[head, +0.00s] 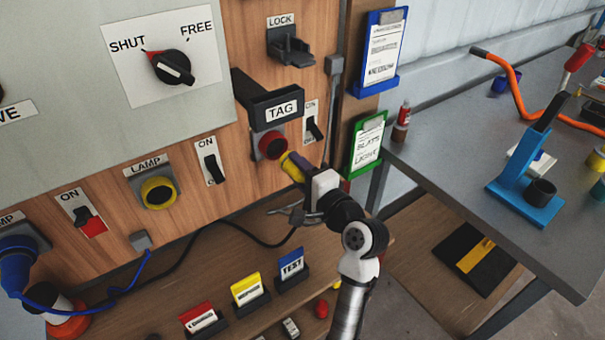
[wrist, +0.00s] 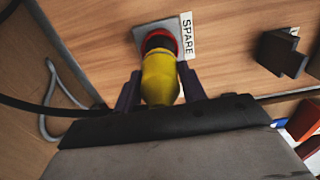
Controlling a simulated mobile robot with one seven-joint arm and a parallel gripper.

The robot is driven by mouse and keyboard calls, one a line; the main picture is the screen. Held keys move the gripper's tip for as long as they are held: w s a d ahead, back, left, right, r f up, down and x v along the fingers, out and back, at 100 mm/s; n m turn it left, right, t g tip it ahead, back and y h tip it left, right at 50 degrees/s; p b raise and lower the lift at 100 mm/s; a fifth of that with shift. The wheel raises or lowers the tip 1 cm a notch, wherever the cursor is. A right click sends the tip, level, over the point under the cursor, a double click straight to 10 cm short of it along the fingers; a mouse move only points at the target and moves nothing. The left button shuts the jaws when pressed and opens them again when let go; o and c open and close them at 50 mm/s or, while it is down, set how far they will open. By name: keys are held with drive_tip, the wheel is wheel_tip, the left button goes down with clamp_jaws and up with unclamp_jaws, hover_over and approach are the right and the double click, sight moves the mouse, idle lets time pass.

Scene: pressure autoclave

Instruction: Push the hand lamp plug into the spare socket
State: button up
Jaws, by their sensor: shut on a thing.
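The hand lamp plug (head: 286,158) is yellow and sits between the purple fingers of my gripper (head: 295,167). In the wrist view the yellow plug body (wrist: 160,72) points at the red spare socket (wrist: 146,33), beside the SPARE label (wrist: 187,36). The plug's dark front end lines up with the socket's red ring and is at its mouth; I cannot tell how deep it is. In the head view the red socket (head: 268,146) is just up and left of the plug. My gripper (wrist: 160,84) is shut on the plug, one finger on each side.
The yellow LAMP socket (head: 158,192) is to the left. A black cable (head: 262,243) hangs below. Coloured card holders (head: 248,290) stand on the shelf underneath.

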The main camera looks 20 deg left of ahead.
drive_tip(key=shift+x, duration=2.1)
drive_tip(key=shift+p, duration=0.45)
idle(0.4)
drive_tip(key=shift+w+a, duration=0.35)
drive_tip(key=shift+a, duration=0.15)
idle(0.5)
drive_tip(key=o, duration=1.4)
drive_tip(key=b, duration=0.4)
approach(285, 157)
drive_tip(key=shift+s+d+f, duration=0.25)
drive_tip(key=shift+d+f, duration=0.75)
drive_tip(key=shift+d, duration=0.15)
